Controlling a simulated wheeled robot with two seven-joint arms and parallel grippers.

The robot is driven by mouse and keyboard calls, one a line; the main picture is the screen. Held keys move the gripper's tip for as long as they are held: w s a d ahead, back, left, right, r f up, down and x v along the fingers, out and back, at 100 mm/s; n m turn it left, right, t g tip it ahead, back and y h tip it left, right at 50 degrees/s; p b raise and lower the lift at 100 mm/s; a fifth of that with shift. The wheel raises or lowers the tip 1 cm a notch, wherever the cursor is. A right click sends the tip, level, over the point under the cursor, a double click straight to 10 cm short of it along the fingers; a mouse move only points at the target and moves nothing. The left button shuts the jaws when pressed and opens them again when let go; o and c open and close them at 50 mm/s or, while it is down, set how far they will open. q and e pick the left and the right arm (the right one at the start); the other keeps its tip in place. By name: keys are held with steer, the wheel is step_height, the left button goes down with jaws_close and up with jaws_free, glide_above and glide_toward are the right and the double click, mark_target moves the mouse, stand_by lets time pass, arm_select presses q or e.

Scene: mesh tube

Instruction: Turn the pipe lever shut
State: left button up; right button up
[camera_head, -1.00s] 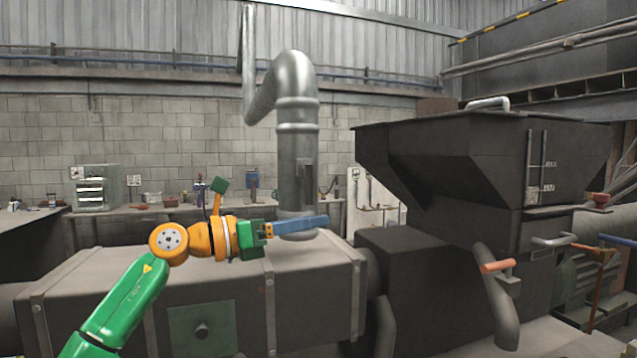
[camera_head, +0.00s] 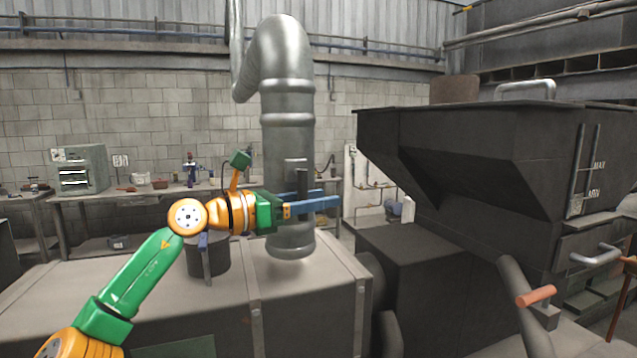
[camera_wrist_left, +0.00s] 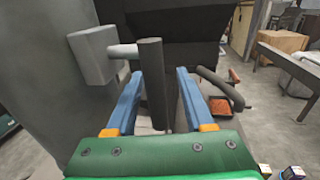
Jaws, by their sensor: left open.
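The pipe lever (camera_head: 302,183) is a dark upright bar on the front of the thick grey metal pipe (camera_head: 287,135). In the left wrist view the lever (camera_wrist_left: 152,80) joins a short light rod and a grey block (camera_wrist_left: 93,56) on the pipe's side. My left gripper (camera_head: 328,198) reaches in from the left at the lever's height. Its blue fingers are open, and in the left wrist view the lever stands between the fingers (camera_wrist_left: 155,87). I cannot tell whether either finger touches it. My right gripper is not in view.
A large dark hopper (camera_head: 460,150) stands at the right, with an orange-tipped handle (camera_head: 536,296) low in front. The pipe rises from a wide grey housing (camera_head: 300,310). A workbench (camera_head: 120,193) with small items runs along the back wall.

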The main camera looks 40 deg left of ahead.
arm_select(q)
steer(key=shift+w+a+f, duration=0.1)
steer(key=shift+w+f, duration=0.05)
steer(key=shift+w, duration=0.2)
steer(key=shift+s, duration=0.2)
jaws_close()
stand_by(1.0)
